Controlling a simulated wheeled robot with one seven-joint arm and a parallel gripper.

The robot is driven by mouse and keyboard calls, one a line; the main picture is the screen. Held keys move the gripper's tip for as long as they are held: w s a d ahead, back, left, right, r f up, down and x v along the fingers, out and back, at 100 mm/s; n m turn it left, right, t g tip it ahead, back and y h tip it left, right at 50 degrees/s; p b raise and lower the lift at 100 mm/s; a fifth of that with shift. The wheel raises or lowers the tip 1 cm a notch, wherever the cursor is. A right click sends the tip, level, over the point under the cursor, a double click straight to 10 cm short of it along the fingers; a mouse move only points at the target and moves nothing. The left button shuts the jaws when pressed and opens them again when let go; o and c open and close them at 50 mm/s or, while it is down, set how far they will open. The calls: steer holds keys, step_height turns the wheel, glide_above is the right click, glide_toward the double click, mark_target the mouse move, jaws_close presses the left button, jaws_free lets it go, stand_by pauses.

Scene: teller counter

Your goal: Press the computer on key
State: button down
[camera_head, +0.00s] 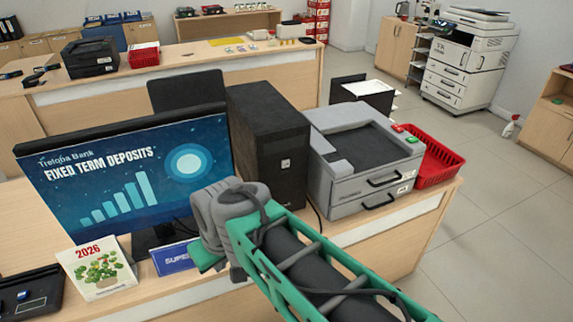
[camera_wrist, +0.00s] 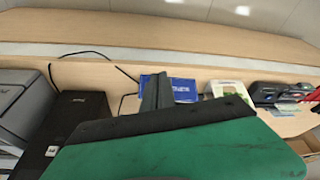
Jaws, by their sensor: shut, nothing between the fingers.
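The computer is a black upright tower (camera_head: 268,145) on the counter, between the monitor and the grey printer in the head view. A small light square mark (camera_head: 285,163) shows on its front; I cannot tell whether this is the on key. In the wrist view the tower (camera_wrist: 80,125) stands at the left, with a small light mark low on it. My gripper (camera_wrist: 157,88) is shut and empty in the wrist view, to the right of the tower and apart from it. In the head view my wrist hides most of the gripper in front of the tower's lower left.
The monitor (camera_head: 125,175) stands left of the tower. The grey printer (camera_head: 365,150) stands close on its right, with a red basket (camera_head: 435,160) beyond. A blue sign (camera_head: 175,258) and a calendar (camera_head: 97,268) stand on the counter near my gripper.

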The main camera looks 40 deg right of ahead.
mark_target(286, 164)
steer(key=w+d+n+t, duration=0.2)
steer(key=w+d, duration=0.4)
steer(key=d, duration=0.6)
steer(key=s+d+r+n+t, duration=0.1)
steer(key=s+d+t, duration=0.1)
steer(key=d, duration=1.5)
steer(key=shift+s+r+n+t, duration=0.2)
steer(key=shift+r+n+t, duration=0.1)
steer(key=shift+t, duration=0.6)
steer(key=shift+w+d+p, duration=0.2)
steer(key=shift+w+d, duration=0.25)
steer(key=shift+w, duration=0.95)
steer(key=shift+w+d+p, duration=0.25)
steer(key=shift+w+d, duration=0.15)
steer(key=shift+w, duration=1.05)
steer(key=shift+w+d+p, duration=0.2)
steer(key=shift+w+d, duration=0.25)
steer(key=shift+w, duration=0.95)
steer(key=shift+f, duration=0.1)
